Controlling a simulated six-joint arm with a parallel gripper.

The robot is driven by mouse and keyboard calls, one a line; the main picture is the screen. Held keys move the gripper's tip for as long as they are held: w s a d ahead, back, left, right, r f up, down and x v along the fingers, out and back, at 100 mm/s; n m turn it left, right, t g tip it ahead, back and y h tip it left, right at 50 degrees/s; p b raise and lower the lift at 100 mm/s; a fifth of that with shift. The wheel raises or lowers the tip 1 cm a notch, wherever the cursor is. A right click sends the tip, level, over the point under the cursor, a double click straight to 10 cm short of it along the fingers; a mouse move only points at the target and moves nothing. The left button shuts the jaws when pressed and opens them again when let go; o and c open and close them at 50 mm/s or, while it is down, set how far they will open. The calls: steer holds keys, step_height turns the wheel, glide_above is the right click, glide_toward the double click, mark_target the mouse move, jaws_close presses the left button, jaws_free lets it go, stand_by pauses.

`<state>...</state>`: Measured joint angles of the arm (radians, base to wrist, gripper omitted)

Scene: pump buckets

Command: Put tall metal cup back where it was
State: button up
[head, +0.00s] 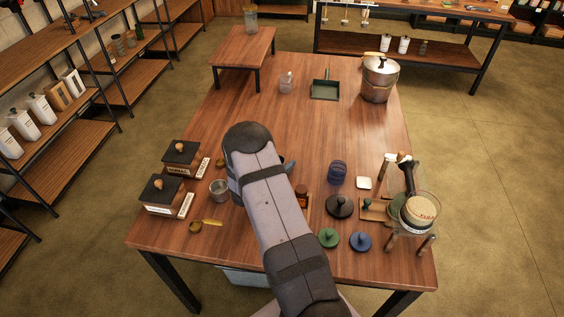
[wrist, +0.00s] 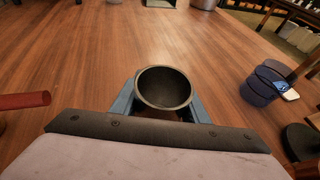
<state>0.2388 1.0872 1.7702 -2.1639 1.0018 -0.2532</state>
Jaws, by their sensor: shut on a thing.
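The tall metal cup (wrist: 164,90) is a round, dark grey metal cup, seen from above into its empty inside in the wrist view. My gripper (wrist: 163,100) is shut on it, with a blue finger on each side of its wall. I cannot tell whether its base touches the table. In the head view my arm hides the cup and most of the gripper; only a small bluish part shows beside the arm. A shorter metal cup (head: 219,189) stands on the table left of my arm.
Two lidded dark boxes (head: 183,157) stand at left. A blue ribbed jar (head: 337,173), dark round lid (head: 339,206), green piece (head: 328,237) and blue piece (head: 361,241) lie right of my arm. A pot (head: 379,80) and dustpan (head: 325,89) stand farther back. The left-middle table (head: 221,110) is clear.

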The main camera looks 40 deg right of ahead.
steer(key=shift+f, duration=0.25)
steer(key=o, duration=1.1)
steer(key=shift+r, duration=0.2)
steer(key=shift+r, duration=0.1)
steer(key=b+v, duration=0.2)
steer(key=v, duration=0.9)
steer(key=shift+b, duration=0.4)
steer(key=shift+s+a+r, duration=0.1)
steer(key=shift+s+a, duration=0.2)
steer(key=shift+a, duration=0.1)
